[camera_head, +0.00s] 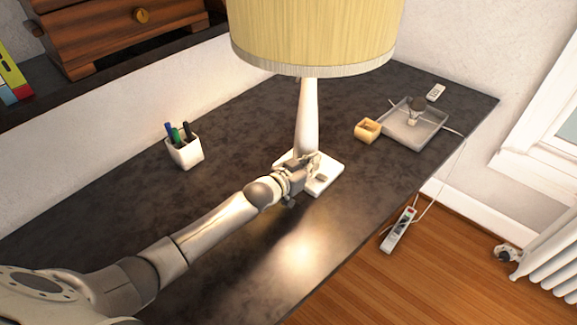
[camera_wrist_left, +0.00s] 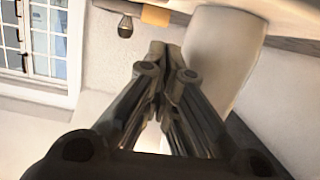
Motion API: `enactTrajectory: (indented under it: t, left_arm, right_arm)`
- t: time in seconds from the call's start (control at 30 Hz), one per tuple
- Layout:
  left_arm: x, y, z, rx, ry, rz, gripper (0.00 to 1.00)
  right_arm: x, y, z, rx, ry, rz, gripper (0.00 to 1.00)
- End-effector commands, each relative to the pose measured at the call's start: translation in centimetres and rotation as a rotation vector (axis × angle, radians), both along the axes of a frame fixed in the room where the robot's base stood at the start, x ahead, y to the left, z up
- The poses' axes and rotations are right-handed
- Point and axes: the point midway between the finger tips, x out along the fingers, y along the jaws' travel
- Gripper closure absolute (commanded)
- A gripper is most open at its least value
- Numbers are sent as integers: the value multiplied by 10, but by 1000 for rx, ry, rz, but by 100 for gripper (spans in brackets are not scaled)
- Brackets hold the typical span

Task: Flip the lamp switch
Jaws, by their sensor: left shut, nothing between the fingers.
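The lamp (camera_head: 308,115) stands on the dark desk, with a yellow shade (camera_head: 312,35), a white stem and a white square base (camera_head: 325,180). A small dark switch (camera_head: 320,178) shows on the base, right beside the fingers. My left gripper (camera_head: 312,165) is shut and empty, over the base and close to the stem; I cannot tell whether it touches the switch. In the left wrist view the shut fingers (camera_wrist_left: 165,60) point toward the pale lamp stem (camera_wrist_left: 222,55). The switch is hidden there. My right gripper is not in view.
On the dark desk (camera_head: 110,215) stand a white pen cup (camera_head: 185,152), a small wooden box (camera_head: 367,130) and a grey tray (camera_head: 412,128) holding a bulb-like object. A power strip (camera_head: 398,230) lies beyond the desk's right edge. The desk's front left is mostly clear.

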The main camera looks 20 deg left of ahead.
Motion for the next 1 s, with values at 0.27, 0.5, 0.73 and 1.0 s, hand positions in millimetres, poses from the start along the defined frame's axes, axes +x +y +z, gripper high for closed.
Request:
enactTrajectory:
  t: [0.27,0.5,0.73,1.0]
  left_arm:
    - [-38,16,16,-3,0,0,100]
    - [-72,30,25,-2,0,1,100]
    - [-88,36,31,-3,-2,1,100]
    - [-89,37,32,-3,-2,1,100]
  right_arm:
    - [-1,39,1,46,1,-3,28]
    - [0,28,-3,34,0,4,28]
    - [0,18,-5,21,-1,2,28]
    - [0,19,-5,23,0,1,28]
